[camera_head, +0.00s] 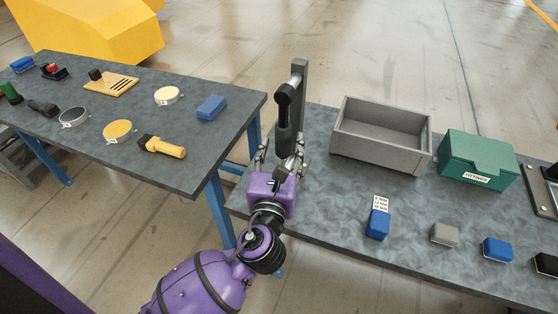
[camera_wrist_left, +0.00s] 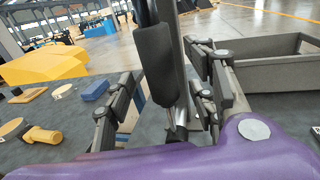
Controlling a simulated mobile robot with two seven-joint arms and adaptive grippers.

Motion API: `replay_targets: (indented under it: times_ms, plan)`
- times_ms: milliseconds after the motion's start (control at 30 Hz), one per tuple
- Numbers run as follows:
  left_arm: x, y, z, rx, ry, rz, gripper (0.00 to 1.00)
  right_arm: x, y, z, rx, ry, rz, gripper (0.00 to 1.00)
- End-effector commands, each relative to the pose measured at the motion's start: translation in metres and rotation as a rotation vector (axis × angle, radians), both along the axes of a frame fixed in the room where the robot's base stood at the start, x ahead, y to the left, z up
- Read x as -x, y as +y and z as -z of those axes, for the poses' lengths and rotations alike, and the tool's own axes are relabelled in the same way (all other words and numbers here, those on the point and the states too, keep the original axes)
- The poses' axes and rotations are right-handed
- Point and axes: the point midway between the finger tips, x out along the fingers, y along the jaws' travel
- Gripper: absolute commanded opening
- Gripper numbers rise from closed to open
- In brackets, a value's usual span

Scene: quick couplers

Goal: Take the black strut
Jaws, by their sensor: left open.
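The black strut (camera_head: 284,112) stands upright against a grey post (camera_head: 301,80) at the left end of the right-hand table. Its top end meets a short fitting on the post. In the left wrist view the dark padded body of the strut (camera_wrist_left: 155,65) rises between the fingers. My left gripper (camera_head: 283,156) is open around the lower part of the strut, with one finger on each side. The left wrist view shows a gap beside the fingers (camera_wrist_left: 165,95); whether either touches the strut I cannot tell. My right gripper is not in view.
A grey open crate (camera_head: 349,149) and a green fittings box (camera_head: 478,160) stand right of the post. Blue (camera_head: 378,224) and grey (camera_head: 444,233) blocks lie nearer the front. The left table (camera_head: 190,150) holds several small parts. A floor gap separates the tables.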

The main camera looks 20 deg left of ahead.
Motion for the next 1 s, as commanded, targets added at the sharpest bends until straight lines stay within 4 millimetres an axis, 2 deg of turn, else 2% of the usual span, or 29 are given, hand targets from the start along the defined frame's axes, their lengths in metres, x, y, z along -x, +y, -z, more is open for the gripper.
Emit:
replay_targets:
  times_ms: [200,533,900,933,967,1000]
  plan:
    - [-0.020,0.003,0.000,0.001,0.000,0.002,0.51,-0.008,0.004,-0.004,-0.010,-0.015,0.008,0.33]
    - [-0.023,0.004,0.001,0.002,0.001,0.002,0.50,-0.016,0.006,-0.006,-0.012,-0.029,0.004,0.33]
    - [-0.023,0.004,0.001,0.002,0.001,0.002,0.01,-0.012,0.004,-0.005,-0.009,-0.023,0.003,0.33]
    - [-0.023,0.004,0.001,0.002,0.001,0.002,0.00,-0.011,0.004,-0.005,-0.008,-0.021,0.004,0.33]
    - [-0.023,0.004,0.001,0.002,0.001,0.002,0.00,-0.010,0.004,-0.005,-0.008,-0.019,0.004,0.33]
    - [-0.023,0.004,0.001,0.002,0.001,0.002,0.22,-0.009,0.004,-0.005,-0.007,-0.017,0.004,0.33]
